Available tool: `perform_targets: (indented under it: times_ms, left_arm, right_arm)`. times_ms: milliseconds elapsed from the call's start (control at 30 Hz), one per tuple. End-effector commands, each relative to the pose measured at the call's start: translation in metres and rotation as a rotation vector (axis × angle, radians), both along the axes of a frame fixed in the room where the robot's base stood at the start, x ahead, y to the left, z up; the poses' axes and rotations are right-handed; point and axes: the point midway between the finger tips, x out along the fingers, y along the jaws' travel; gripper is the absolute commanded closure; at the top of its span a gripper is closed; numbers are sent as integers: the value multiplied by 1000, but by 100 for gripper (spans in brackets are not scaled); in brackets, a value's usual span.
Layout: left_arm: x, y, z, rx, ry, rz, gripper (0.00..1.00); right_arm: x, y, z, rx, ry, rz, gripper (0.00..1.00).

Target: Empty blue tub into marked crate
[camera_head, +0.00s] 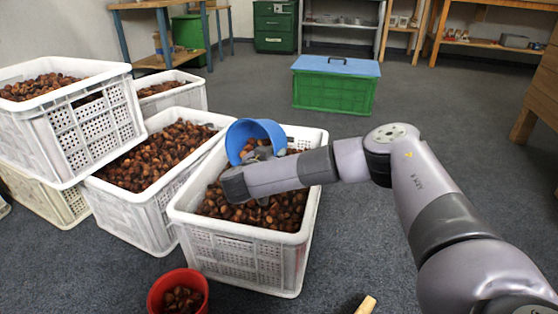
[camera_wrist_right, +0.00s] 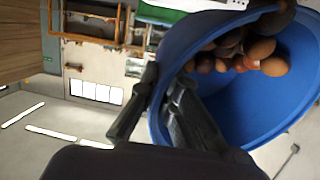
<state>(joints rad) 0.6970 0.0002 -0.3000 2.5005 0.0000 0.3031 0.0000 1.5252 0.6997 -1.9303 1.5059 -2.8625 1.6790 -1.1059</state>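The blue tub (camera_head: 252,130) is held tilted on its side above the front white crate (camera_head: 240,237), near its far edge. That crate holds many chestnuts; I cannot make out a mark on it. My right gripper (camera_head: 258,152) is at the tub, partly hidden by my own arm in the head view. In the right wrist view the gripper (camera_wrist_right: 166,88) has one finger outside and one inside the wall of the blue tub (camera_wrist_right: 285,85), shut on its rim. Several chestnuts (camera_wrist_right: 240,55) are still in the tub. My left gripper is not in view.
More white crates of chestnuts stand to the left, one (camera_head: 130,207) beside the front crate and one (camera_head: 70,125) stacked higher. A red bucket (camera_head: 158,292) with chestnuts stands in front. A green box with blue lid (camera_head: 335,92) stands behind.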

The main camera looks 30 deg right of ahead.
Motion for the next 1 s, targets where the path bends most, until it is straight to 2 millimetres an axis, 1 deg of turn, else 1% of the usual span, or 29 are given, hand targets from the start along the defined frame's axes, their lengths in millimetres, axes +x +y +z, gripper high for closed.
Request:
perform_targets:
  times_ms: [33, 267, 467, 500, 733, 1000]
  left_arm:
    - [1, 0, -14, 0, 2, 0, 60]
    - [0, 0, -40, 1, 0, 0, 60]
    - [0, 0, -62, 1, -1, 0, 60]
    - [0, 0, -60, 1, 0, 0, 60]
    - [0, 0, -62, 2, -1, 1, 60]
    - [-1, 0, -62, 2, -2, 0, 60]
  right_arm:
    - [1, 2, -5, -22, -18, 2, 100]
    - [-3, 10, -10, -126, -67, 3, 100]
    - [-7, 18, -16, -249, -127, 3, 100]
    - [-8, 20, -12, -280, -141, 3, 100]
    - [-14, 30, -8, -423, -212, 2, 100]
    - [-17, 34, -6, -485, -244, -1, 100]
